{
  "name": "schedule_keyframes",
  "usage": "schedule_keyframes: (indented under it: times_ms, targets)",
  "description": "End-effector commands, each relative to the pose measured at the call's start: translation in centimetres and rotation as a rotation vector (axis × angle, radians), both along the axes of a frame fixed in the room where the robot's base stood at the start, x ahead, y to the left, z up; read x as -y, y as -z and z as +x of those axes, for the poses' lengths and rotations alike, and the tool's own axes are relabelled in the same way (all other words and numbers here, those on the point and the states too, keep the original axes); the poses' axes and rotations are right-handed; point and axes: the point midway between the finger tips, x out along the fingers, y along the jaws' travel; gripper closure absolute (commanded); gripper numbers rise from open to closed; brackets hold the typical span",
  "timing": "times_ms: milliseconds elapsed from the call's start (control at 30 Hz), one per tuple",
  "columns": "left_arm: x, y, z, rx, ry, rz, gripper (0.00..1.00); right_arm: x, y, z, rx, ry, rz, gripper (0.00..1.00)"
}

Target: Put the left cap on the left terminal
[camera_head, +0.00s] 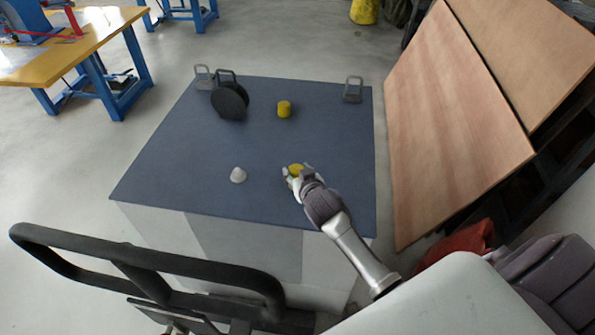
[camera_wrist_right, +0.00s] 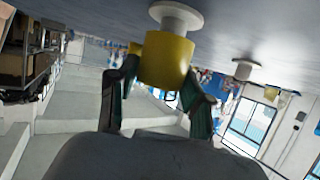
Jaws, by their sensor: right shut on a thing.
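My right gripper (camera_head: 296,172) is shut on a yellow cap (camera_wrist_right: 165,60), near the front of the blue-grey table. The cap also shows in the head view (camera_head: 295,169). In the wrist view, which is upside down, a white terminal (camera_wrist_right: 175,15) with a wide flange lines up with this cap's end. Whether the cap is seated on it I cannot tell. Another white terminal (camera_head: 238,175) stands bare to the left; it also shows in the wrist view (camera_wrist_right: 240,68). A second yellow cap (camera_head: 284,109) stands farther back. My left gripper is not in view.
A black disc (camera_head: 230,101) stands upright at the table's back left. Grey handled blocks stand at the back left (camera_head: 204,77) and back right (camera_head: 353,90). The table (camera_head: 180,150) is clear at left and right. Wooden panels (camera_head: 450,130) lean to the right of it.

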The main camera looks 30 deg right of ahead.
Motion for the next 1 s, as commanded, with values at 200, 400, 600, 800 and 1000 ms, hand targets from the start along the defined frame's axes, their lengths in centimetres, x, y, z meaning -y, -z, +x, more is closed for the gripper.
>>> schedule_keyframes:
  times_ms: [200, 400, 600, 800, 1000]
  targets:
    - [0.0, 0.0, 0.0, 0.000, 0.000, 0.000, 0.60, 0.0, 0.0, 0.0, 0.000, 0.000, 0.000, 0.80]
    - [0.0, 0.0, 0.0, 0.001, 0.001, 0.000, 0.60, 0.0, 0.0, 0.0, 0.000, 0.000, -0.001, 0.80]
    - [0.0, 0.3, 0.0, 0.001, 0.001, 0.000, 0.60, 0.0, 0.4, 0.0, 0.000, 0.000, 0.000, 0.80]
    - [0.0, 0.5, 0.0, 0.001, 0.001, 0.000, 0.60, 0.0, 0.9, 0.0, 0.000, 0.000, -0.001, 0.80]
    - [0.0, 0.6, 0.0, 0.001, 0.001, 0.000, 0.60, 0.0, 1.0, 0.0, 0.000, 0.000, -0.001, 0.80]
